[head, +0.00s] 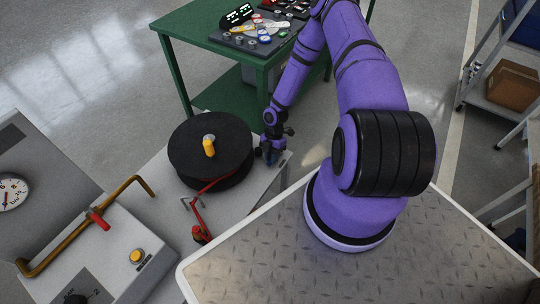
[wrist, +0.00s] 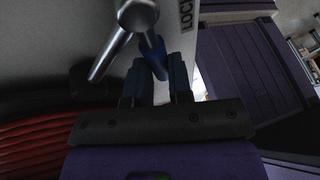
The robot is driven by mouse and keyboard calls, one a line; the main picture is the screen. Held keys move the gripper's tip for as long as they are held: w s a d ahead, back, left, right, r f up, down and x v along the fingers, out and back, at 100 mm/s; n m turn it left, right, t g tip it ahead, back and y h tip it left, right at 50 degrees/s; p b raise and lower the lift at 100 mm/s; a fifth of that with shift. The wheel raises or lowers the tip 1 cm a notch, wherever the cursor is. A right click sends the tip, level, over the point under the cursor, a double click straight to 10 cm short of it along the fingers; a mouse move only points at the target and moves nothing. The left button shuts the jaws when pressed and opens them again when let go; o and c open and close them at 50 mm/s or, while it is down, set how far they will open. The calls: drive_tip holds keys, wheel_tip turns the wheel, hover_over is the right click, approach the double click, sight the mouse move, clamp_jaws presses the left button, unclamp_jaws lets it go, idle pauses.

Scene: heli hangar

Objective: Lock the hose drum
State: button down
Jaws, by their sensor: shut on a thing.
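The hose drum (head: 205,165) is a black drum on a light grey stand, with a yellow knob on top. In the wrist view its red hose coils (wrist: 45,135) show at the lower left. My gripper (head: 271,152) is at the right side of the drum, low by the stand. In the wrist view my gripper (wrist: 162,80) has its two dark fingers closed around a blue handle (wrist: 154,55), beside a grey metal pivot with a rod (wrist: 112,52). A label beginning "LOC" (wrist: 187,15) is on the pale plate; its end is cut off.
A red hose nozzle (head: 201,233) lies in front of the drum. A panel with a gauge (head: 10,192) and a brown pipe (head: 75,235) is at left. A green table (head: 205,45) with small items stands behind. A shelf with a cardboard box (head: 512,85) is at right.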

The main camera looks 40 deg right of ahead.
drive_tip(key=shift+s+n, duration=0.15)
drive_tip(key=shift+n, duration=0.25)
drive_tip(key=c, duration=1)
unclamp_jaws()
drive_tip(key=shift+c, duration=0.2)
drive_tip(key=v, duration=1.1)
drive_tip(key=shift+a, duration=0.1)
